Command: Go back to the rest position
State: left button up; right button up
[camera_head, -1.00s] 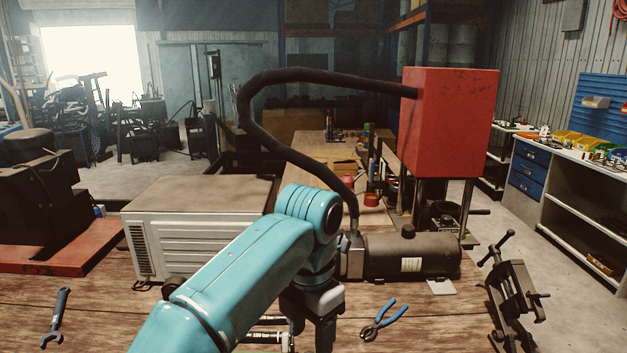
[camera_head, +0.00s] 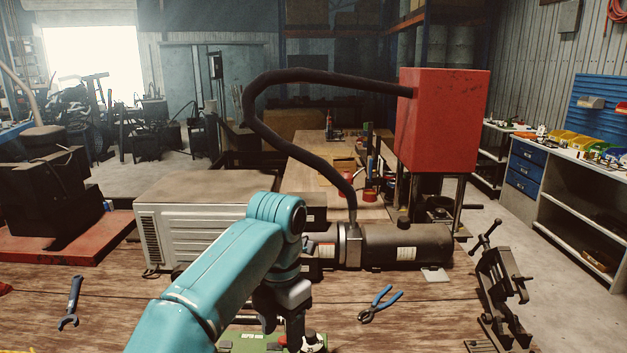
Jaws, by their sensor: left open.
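My left arm (camera_head: 222,275) is teal and reaches in from the bottom left. My left gripper (camera_head: 282,327) points down over the front of the wooden workbench (camera_head: 400,325), with its dark fingers apart. I see nothing between them, though the lower tips are near the bottom of the picture. Below and around it shows part of a green object (camera_head: 250,341) with a pale label, largely hidden by the gripper and the picture edge. The crimper's red box (camera_head: 440,120), black hose (camera_head: 290,155) and dark cylinder (camera_head: 405,245) stand behind. My right gripper is not in view.
Blue-handled pliers (camera_head: 380,303) lie right of the gripper, and a wrench (camera_head: 71,302) lies at the left. A white vented unit (camera_head: 190,235) stands behind my arm. A dark metal vise (camera_head: 498,290) stands at the right edge. The bench around the pliers is clear.

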pick_arm(q)
jog(key=s+a+f+m+g, duration=0.15)
jog(key=a+f, duration=0.25)
jog(key=f, duration=0.5)
jog(key=s+a+f+g+h, duration=0.1)
jog(key=s+a+f+g, duration=0.15)
jog(key=f, duration=0.55)
jog(key=s+a+f+m+g, duration=0.1)
jog(key=s+a+f, duration=0.25)
jog(key=f, duration=0.55)
jog(key=s+d+f+m+t+h, duration=0.1)
jog(key=s+f+m+t, duration=0.2)
jog(key=s+f+m, duration=0.4)
jog(key=s+d+f+m+t+h, duration=0.2)
jog(key=s+f+m, duration=0.6)
jog(key=m, duration=0.8)
jog(key=shift+s+t, duration=0.5)
jog(key=shift+s, duration=0.45)
